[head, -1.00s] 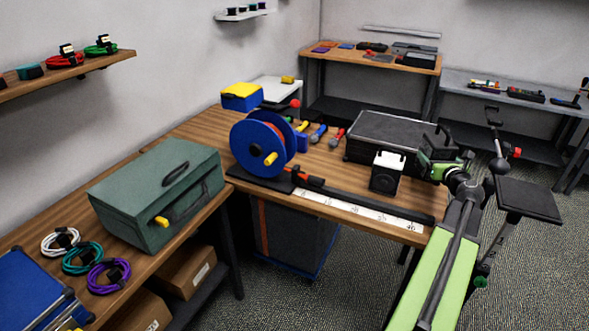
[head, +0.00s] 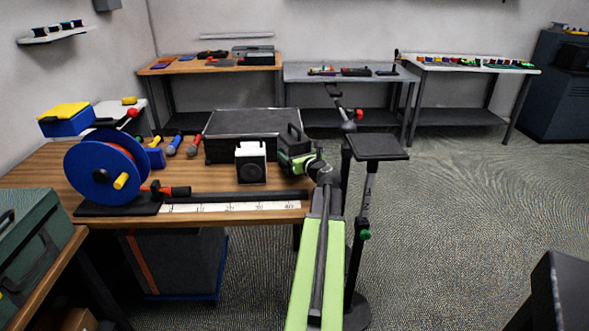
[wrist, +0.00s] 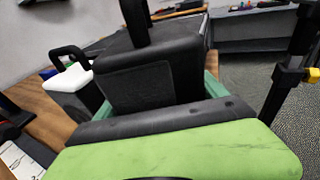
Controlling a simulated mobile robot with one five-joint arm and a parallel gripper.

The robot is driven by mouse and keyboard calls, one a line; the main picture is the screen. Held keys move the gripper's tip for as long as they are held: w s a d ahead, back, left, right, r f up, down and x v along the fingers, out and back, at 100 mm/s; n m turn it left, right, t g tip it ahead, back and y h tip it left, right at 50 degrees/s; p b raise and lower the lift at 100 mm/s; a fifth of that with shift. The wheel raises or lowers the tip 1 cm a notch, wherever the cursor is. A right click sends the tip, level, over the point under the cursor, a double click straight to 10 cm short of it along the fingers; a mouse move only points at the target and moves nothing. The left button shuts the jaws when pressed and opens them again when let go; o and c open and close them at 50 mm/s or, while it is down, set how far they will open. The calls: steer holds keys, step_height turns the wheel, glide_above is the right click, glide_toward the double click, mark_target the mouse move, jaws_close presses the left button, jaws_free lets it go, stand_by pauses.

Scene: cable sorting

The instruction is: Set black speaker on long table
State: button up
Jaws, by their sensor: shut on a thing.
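The black speaker (head: 291,139), a dark box with a handle on top, is at the right end of the wooden workbench (head: 45,165) in the head view. My gripper (head: 303,161) is shut on it from the right. In the wrist view the black speaker (wrist: 152,75) fills the middle, just beyond my green gripper body. Whether it touches the bench top is hidden. A long pale table (head: 465,65) with a row of small coloured items stands at the back right; I cannot tell which table is the long one.
A white speaker (head: 251,151) stands left of the black one, before a large black case (head: 225,122). A blue cable reel (head: 88,178) is at the left. A stand with a flat black top (head: 378,147) is close right of my arm. Open carpet lies at the right.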

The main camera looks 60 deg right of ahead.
step_height(320, 180, down, 4)
steer(key=b, duration=0.4)
steer(key=shift+r, duration=0.3)
steer(key=shift+f, duration=0.15)
steer(key=o, duration=2)
steer(key=p+v, duration=0.2)
steer(key=v, duration=0.9)
steer(key=shift+s+a, duration=0.15)
steer(key=shift+s+r, duration=0.2)
steer(key=shift+s, duration=0.1)
